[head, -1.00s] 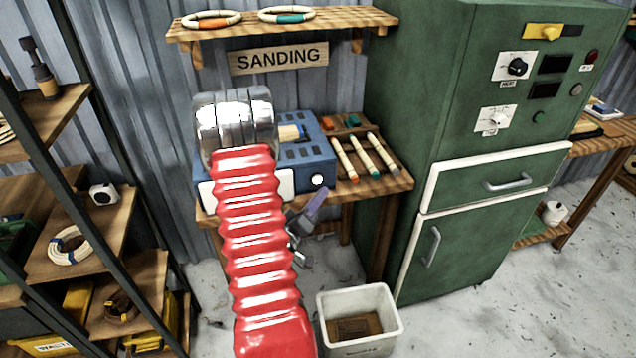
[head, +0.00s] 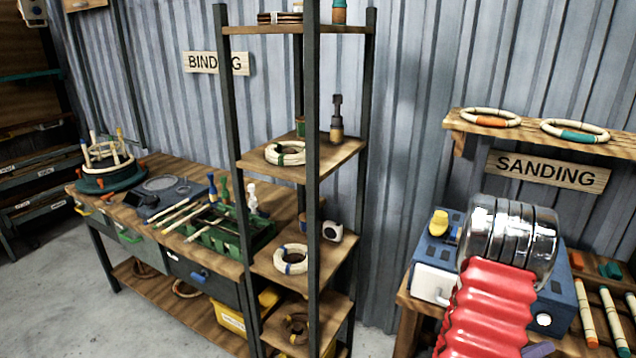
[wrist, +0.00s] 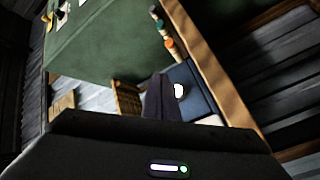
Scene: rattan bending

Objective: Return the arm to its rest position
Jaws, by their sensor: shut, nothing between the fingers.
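My arm, with its red ribbed sleeve and shiny metal joint, stands in front of the sanding bench (head: 402,302) at the right of the head view. My gripper (wrist: 161,97) shows in the wrist view as a dark purple-grey shape, its fingers together with nothing held. In the head view only a small grey-purple piece shows beside the sleeve at the bottom edge. The rest of the gripper is out of frame or hidden there.
A blue sanding machine (head: 560,322) and several rattan sticks (head: 615,322) are on the bench. A shelf rack (head: 313,190) stands left of it, then the binding workbench (head: 150,240). Concrete floor (head: 60,290) is clear at far left. A green cabinet (wrist: 115,45) shows in the wrist view.

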